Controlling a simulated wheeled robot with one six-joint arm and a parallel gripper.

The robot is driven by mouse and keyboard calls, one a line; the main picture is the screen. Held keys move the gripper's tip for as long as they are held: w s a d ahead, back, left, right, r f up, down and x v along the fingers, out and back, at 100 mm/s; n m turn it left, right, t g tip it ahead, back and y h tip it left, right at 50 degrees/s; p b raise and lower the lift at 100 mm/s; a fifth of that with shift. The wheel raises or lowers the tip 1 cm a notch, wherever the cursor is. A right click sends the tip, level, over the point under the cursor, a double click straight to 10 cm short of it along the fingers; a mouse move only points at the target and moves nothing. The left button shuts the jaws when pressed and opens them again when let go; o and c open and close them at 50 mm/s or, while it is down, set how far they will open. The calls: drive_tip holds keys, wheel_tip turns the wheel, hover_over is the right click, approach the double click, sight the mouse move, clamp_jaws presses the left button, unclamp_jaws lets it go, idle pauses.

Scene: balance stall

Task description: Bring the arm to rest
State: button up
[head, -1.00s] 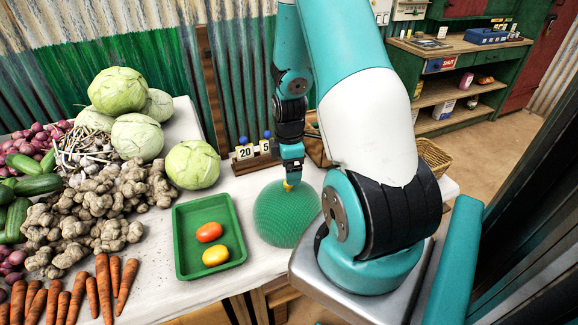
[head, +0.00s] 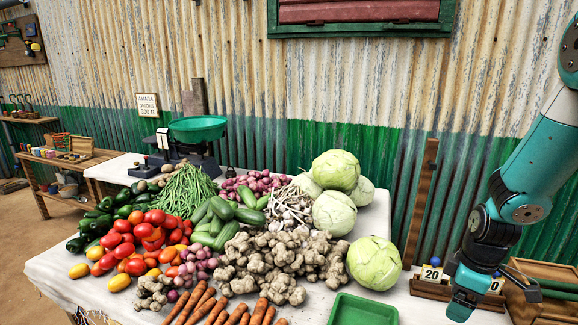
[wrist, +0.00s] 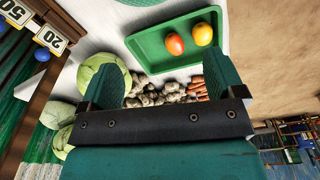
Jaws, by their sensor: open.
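My arm (head: 530,170) comes down at the right edge of the head view. My gripper (head: 461,308) hangs over the table there, to the right of the green tray (head: 350,309). In the wrist view my gripper (wrist: 162,80) shows two green fingers spread wide apart, with nothing held between them. Beyond the fingers the green tray (wrist: 150,47) holds an orange-red tomato (wrist: 175,44) and a yellow-orange one (wrist: 202,34). In the head view the frame cuts off the tray's near part.
A vegetable heap with cabbages (head: 374,262), ginger (head: 285,255) and carrots (head: 225,313) covers the table's middle. A scale with a green pan (head: 197,128) stands behind it. A number-card rack (head: 430,288) and wooden post (head: 422,200) are close beside my gripper.

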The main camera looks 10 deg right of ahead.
drive_tip(key=a+r+y, duration=0.1)
drive_tip(key=a+r, duration=0.7)
drive_tip(key=a, duration=0.4)
drive_tip(key=s+a+r+m+y, duration=0.1)
drive_tip(key=s+a+r, duration=0.4)
drive_tip(key=a, duration=0.3)
drive_tip(key=s+a+r+y, duration=0.1)
drive_tip(key=s+a+r, duration=0.5)
drive_tip(key=s+a, duration=0.2)
drive_tip(key=shift+s+a+m+g+y, duration=0.2)
drive_tip(key=shift+a+m+g+y, duration=0.1)
drive_tip(key=shift+a+m+g, duration=0.1)
